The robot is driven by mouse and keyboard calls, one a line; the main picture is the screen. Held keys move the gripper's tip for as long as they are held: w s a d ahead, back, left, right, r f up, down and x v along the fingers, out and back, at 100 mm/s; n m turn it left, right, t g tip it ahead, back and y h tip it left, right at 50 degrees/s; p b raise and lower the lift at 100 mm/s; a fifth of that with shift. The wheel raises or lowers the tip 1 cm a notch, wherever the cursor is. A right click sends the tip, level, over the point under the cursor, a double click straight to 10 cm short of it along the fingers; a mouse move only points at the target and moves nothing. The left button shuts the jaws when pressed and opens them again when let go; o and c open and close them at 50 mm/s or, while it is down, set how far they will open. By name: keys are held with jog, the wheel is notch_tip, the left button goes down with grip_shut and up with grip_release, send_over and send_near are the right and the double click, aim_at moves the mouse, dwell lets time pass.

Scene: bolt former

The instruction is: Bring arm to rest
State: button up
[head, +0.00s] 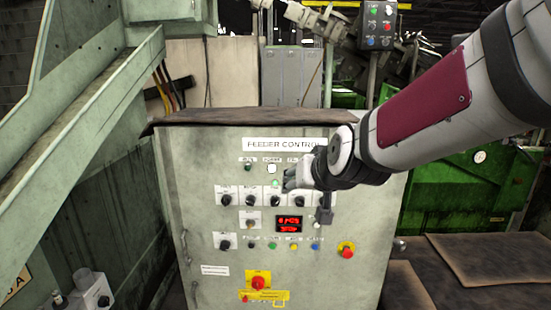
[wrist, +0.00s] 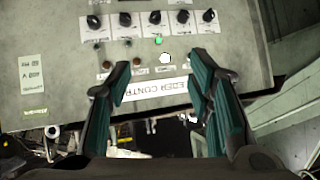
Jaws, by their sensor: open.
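My gripper is open and empty in the wrist view (wrist: 158,85), its two dark green-padded fingers apart on either side of the panel's label strip. In the head view my arm comes in from the upper right, and my gripper (head: 292,184) is in front of the upper part of the feeder control panel (head: 225,170). The arm and gripper hide part of the label and some of the knobs on the panel's right. I cannot tell from these views how far the fingertips are from the panel face.
The panel carries black knobs (head: 226,198), a red display (head: 289,223), a red emergency button (head: 346,250) and a red-yellow main switch (head: 258,282). A green-grey machine frame (head: 75,150) stands at left. A button box (head: 378,25) on a post stands behind, near my arm.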

jog(key=s+d+g+h, duration=0.1)
jog(key=s+d, duration=0.3)
jog(key=s, duration=0.5)
jog(key=s+d+g+h, duration=0.1)
jog(key=s+d, duration=0.3)
jog(key=s, duration=0.6)
jog(key=s+d+f+g, duration=0.1)
jog(key=s+d+g, duration=0.2)
jog(key=s, duration=0.6)
jog(key=shift+s+d+m+h, duration=0.25)
jog(key=shift+d+m+h, duration=0.15)
jog(key=shift+d, duration=0.7)
jog(key=shift+w, duration=0.1)
